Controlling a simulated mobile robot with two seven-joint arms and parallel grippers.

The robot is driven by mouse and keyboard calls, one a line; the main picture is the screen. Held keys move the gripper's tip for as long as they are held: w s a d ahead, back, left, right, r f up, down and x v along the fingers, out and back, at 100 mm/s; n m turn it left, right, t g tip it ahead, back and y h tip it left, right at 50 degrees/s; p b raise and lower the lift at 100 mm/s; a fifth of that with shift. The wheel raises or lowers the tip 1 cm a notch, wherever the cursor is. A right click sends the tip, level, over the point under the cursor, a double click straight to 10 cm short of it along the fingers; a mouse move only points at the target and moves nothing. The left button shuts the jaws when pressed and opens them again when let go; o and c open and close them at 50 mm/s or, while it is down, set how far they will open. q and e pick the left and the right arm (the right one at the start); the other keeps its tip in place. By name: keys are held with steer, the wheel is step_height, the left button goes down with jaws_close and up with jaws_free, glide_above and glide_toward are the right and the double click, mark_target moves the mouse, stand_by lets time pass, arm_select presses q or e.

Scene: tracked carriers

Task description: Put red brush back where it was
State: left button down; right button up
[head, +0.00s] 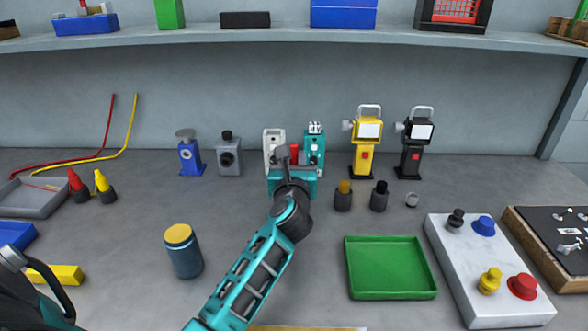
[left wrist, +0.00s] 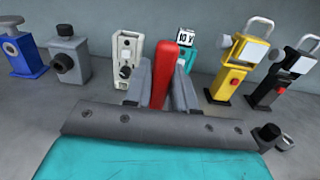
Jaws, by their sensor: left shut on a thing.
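My left gripper (head: 294,160) is shut on a red block-like piece (left wrist: 165,73), which I take to be the red brush. In the left wrist view it stands upright between the two grey fingers. In the head view only a little of the red brush (head: 294,153) shows above the gripper body; its lower end is hidden. The gripper is in front of a white switch unit (head: 274,143) and a teal meter (head: 315,149). A dark holder with a yellow top (head: 343,195) and one with a black top (head: 379,196) stand right of the gripper. My right gripper is not in view.
A yellow lamp (head: 367,143) and a black lamp (head: 413,148) stand behind on the right. A small grey round part (head: 411,200) stands nearby. A green tray (head: 390,293) is empty. A blue canister (head: 184,255) stands left of my arm. A shelf (head: 300,38) runs above.

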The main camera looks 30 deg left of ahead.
arm_select(q)
steer(key=shift+f, duration=0.6)
steer(key=shift+f, duration=0.15)
steer(key=c, duration=0.9)
jaws_free()
